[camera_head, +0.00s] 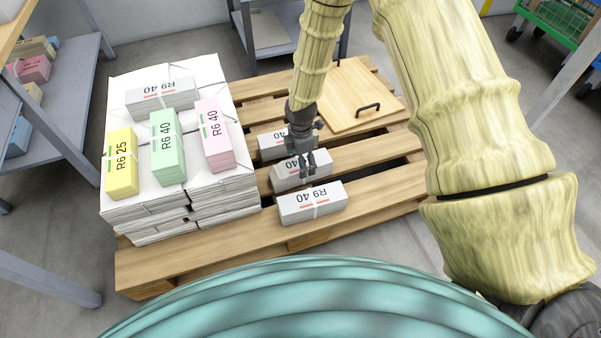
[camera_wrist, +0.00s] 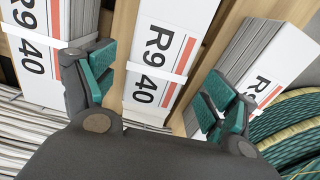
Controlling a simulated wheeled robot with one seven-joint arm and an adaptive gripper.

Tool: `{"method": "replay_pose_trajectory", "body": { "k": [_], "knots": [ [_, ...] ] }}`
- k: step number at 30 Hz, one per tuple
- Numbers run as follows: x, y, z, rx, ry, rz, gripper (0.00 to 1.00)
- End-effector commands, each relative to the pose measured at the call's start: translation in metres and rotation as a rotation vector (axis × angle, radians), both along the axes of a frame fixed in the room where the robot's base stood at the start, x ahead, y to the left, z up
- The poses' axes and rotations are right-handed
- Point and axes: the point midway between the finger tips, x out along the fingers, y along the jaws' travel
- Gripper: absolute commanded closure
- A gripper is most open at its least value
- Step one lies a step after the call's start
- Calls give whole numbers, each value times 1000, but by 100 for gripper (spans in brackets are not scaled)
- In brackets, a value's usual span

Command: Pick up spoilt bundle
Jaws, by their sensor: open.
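Three white bundles marked R9 40 lie in a row on the wooden pallet (camera_head: 240,236): a rear one (camera_head: 268,148), a middle one (camera_head: 287,181) and a front one (camera_head: 311,203). No label names one as spoilt, and I cannot tell which it is. My gripper (camera_head: 307,166) is open and points down at the middle bundle, hiding part of its top. In the wrist view, the middle bundle (camera_wrist: 160,45) shows between the open fingers (camera_wrist: 158,88). Whether the fingers touch it I cannot tell. The other bundles show at left (camera_wrist: 30,60) and right (camera_wrist: 245,65) there.
A stack of white paper (camera_head: 150,222) on the pallet's left carries a yellow bundle (camera_head: 121,165), a green bundle (camera_head: 168,162), a pink bundle (camera_head: 214,135) and another white R9 40 bundle (camera_head: 160,97). A wooden board with black handles (camera_head: 345,95) lies at the pallet's back right.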

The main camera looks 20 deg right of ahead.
Motion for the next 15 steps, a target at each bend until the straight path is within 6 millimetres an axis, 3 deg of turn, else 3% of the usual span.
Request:
{"method": "replay_pose_trajectory", "body": {
  "k": [1,8,15],
  "knots": [
    [0,0,-9,0,1,0,14],
    [0,0,-18,0,1,-1,14],
    [2,0,-40,0,1,-1,14]
  ]
}}
